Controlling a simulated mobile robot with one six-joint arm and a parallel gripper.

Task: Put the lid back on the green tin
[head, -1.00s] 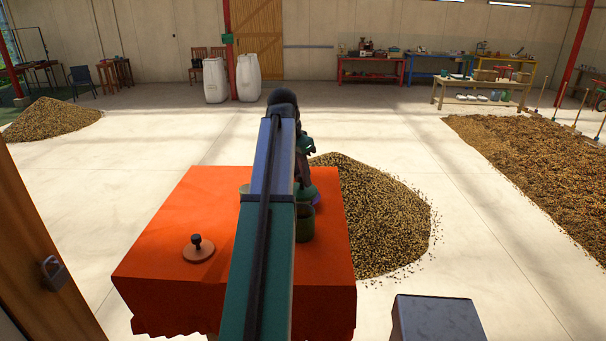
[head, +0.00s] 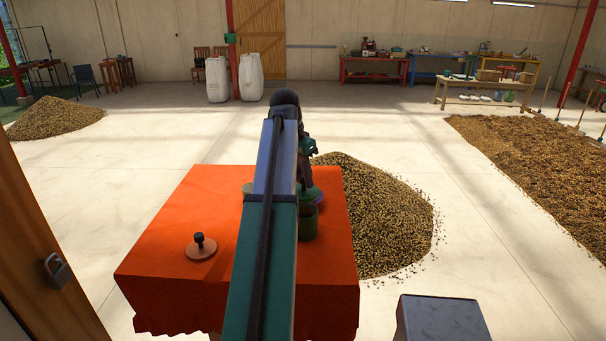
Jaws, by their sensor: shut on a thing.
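A dark green tin (head: 308,224) stands on the orange-covered table, just right of my arm, its left side partly hidden by the arm. My gripper (head: 309,184) is beyond the tin, near the table's far right part, and mostly hidden behind my arm. It is shut on a small green piece (head: 311,196) that looks like a lid, though its shape is hard to make out. A purple round thing (head: 320,201) shows just beside it. A separate tan lid with a dark knob (head: 201,246) lies flat on the table, left of the arm.
The orange table (head: 165,262) has clear room around the tan lid. A pale rim (head: 247,188) peeks out left of my arm. A bean heap (head: 385,220) lies on the floor right of the table. A wooden post with a padlock (head: 57,271) stands at left.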

